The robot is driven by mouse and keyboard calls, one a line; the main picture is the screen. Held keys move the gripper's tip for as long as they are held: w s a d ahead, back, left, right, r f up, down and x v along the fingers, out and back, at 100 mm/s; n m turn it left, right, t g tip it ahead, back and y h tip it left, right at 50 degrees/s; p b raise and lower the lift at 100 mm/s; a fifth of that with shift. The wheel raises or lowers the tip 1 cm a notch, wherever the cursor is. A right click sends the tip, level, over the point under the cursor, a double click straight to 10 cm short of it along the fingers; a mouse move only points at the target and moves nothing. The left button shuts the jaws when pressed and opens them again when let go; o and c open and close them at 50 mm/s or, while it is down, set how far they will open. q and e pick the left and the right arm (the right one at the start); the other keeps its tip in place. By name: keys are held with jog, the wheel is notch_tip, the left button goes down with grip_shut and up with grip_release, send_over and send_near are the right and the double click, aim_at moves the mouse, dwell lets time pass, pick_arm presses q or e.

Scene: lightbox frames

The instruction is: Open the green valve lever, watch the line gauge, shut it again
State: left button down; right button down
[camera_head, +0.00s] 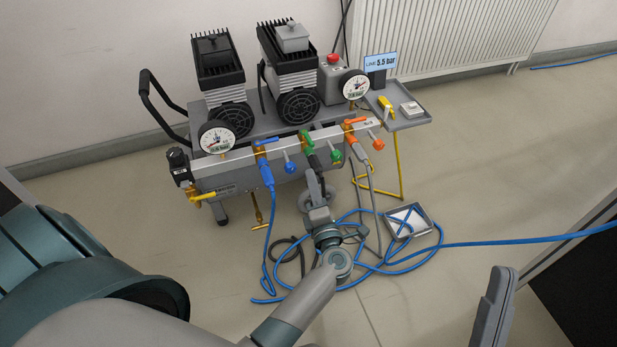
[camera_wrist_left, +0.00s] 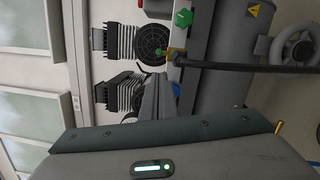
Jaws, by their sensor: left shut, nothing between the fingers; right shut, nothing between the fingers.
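The compressor unit's front rail carries a green valve lever (camera_head: 306,138) between a blue lever (camera_head: 265,141) and an orange lever (camera_head: 355,121). A green knob (camera_head: 335,155) sits just right of it, and shows in the left wrist view (camera_wrist_left: 183,18). My left gripper (camera_head: 315,182) is shut and empty, just below the green lever; whether it touches is unclear. Its fingers (camera_wrist_left: 158,97) point toward the green valve in the wrist view. The line display (camera_head: 380,63) reads 5.5 bar. My right gripper (camera_head: 494,308) is shut and empty at the lower right, away from the unit.
Round gauges stand at the left (camera_head: 216,137) and right (camera_head: 354,85). A blue hose (camera_head: 450,244) coils on the floor around a small tray (camera_head: 425,225). A side shelf (camera_head: 407,122) holds a yellow item. The floor at right is mostly clear.

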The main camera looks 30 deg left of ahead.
pick_arm(q)
jog(key=shift+d, duration=0.1)
dwell(0.3)
jog(key=s+d+r+m+t+h, duration=0.4)
jog(key=s+d+r+m+h, duration=0.2)
jog(key=r+m, duration=0.3)
jog(key=s+d+r+m+t+h, duration=0.4)
jog(key=s+d+r+m+h, duration=0.2)
jog(key=m, duration=0.6)
jog(key=s+d+r+m+t+h, duration=0.3)
jog(key=s+d+r+m+h, duration=0.3)
jog(key=s+r+m+h, duration=0.3)
notch_tip(320, 180, up, 4)
jog(key=s+m, duration=0.2)
jog(key=shift+s+d+m+t, duration=0.25)
jog(key=shift+m+t, duration=0.05)
jog(key=shift+t, duration=0.1)
